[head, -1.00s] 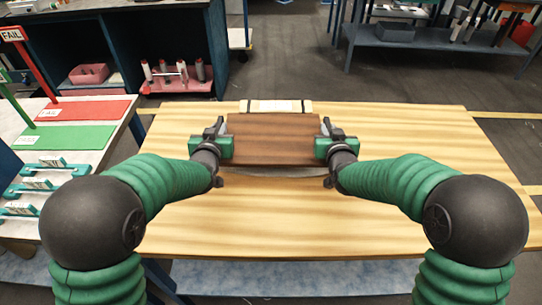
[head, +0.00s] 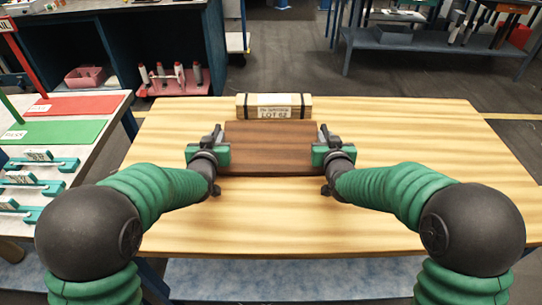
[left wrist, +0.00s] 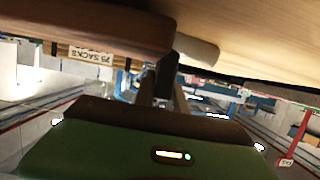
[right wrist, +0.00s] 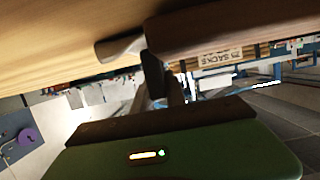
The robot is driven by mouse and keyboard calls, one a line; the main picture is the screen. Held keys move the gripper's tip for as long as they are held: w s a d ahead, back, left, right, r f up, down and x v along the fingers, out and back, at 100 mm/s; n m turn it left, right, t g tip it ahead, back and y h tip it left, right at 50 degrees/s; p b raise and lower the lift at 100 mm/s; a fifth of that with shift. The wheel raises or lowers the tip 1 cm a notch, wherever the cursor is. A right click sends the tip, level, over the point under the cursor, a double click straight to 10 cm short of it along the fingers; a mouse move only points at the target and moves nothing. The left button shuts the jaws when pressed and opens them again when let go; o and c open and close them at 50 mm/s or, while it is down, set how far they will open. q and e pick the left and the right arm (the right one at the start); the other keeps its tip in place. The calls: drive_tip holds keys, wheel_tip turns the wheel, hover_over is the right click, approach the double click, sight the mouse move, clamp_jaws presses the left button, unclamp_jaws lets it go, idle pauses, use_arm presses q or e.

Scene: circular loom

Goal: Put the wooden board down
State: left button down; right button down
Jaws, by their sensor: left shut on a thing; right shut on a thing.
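The dark brown wooden board (head: 270,148) lies roughly level over the middle of the light wood table (head: 400,130). My left gripper (head: 223,154) is shut on its left edge and my right gripper (head: 320,154) on its right edge. The board also shows at the top of the left wrist view (left wrist: 90,28) and the right wrist view (right wrist: 240,25). I cannot tell whether its underside touches the table. A pale, rounded thing shows beside the fingers in the left wrist view (left wrist: 197,50) and the right wrist view (right wrist: 118,48).
A pale box with dark bands and a "LOT 62" label (head: 272,107) stands on the table just behind the board. The table is clear on both sides and in front. At the left, a side bench carries a red mat (head: 75,104) and a green mat (head: 55,132).

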use_arm(q)
drive_tip(key=shift+a+f, duration=0.15)
drive_tip(key=shift+f, duration=0.45)
use_arm(e)
drive_tip(key=shift+a+f, duration=0.15)
drive_tip(key=shift+f, duration=0.45)
use_arm(q)
drive_tip(key=shift+s, duration=0.1)
use_arm(e)
drive_tip(key=shift+s, duration=0.1)
use_arm(q)
drive_tip(key=shift+f, duration=0.15)
use_arm(e)
drive_tip(key=shift+f, duration=0.1)
use_arm(q)
drive_tip(key=c, duration=1.6)
unclamp_jaws()
drive_tip(key=shift+s+f, duration=0.1)
drive_tip(key=shift+c, duration=0.2)
use_arm(e)
drive_tip(key=c, duration=1.6)
unclamp_jaws()
drive_tip(key=shift+f, duration=0.1)
drive_tip(key=shift+c, duration=0.2)
use_arm(q)
drive_tip(key=shift+o, duration=1.4)
use_arm(e)
drive_tip(key=shift+o, duration=1.4)
drive_tip(key=shift+s, duration=0.1)
